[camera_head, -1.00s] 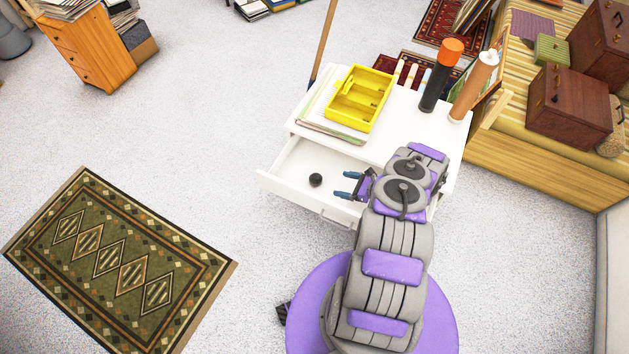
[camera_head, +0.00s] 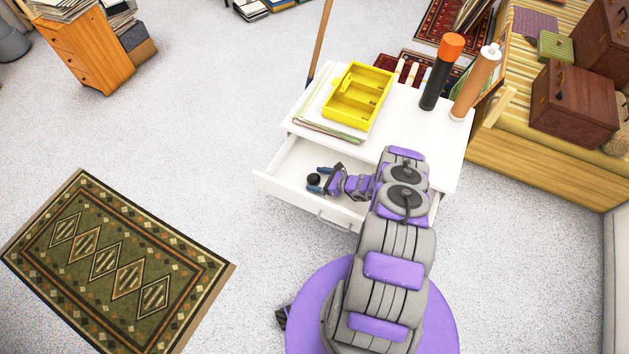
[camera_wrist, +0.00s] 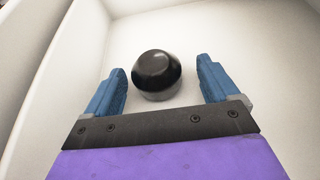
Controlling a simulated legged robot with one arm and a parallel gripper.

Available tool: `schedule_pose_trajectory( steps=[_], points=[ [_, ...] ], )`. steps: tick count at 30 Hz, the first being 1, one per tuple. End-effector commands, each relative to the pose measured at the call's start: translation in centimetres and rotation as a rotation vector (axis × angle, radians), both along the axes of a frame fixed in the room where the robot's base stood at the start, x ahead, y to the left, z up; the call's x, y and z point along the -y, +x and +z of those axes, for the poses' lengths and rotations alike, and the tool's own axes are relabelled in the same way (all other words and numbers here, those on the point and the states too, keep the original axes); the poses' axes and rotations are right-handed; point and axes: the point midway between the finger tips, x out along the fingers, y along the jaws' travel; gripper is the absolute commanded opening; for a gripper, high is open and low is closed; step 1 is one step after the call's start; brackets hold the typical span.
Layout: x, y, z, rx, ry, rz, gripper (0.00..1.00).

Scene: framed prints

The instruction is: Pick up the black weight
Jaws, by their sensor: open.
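The black weight (camera_head: 313,180) is a small, round, dark, shiny piece lying on the floor of the open white drawer (camera_head: 270,184). In the wrist view the weight (camera_wrist: 157,75) sits between and slightly beyond the tips of my two blue fingers, with clear space on both sides. My gripper (camera_head: 318,180) is open and reaches into the drawer from the right, its fingertips close to the weight. It also shows in the wrist view (camera_wrist: 160,82). I cannot tell the exact height of the fingers above the drawer floor.
The drawer's walls surround the gripper, with one wall (camera_wrist: 50,70) at left in the wrist view. On the white cabinet top (camera_head: 400,130) are a yellow tray (camera_head: 358,119) on papers, a black tube with an orange cap (camera_head: 440,75) and a brown tube (camera_head: 474,85).

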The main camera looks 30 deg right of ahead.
Motion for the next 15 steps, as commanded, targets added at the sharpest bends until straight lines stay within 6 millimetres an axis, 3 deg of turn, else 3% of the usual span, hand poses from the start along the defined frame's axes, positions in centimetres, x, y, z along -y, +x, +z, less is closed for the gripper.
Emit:
schedule_pose_trajectory(
  steps=[7, 15],
  points=[
    [-0.25, 0.18, 0.09, 0.0, -0.004, 0.0, 0.88],
    [-0.07, 0.12, -0.01, -0.001, -0.001, 0.0, 0.62]
  ],
)
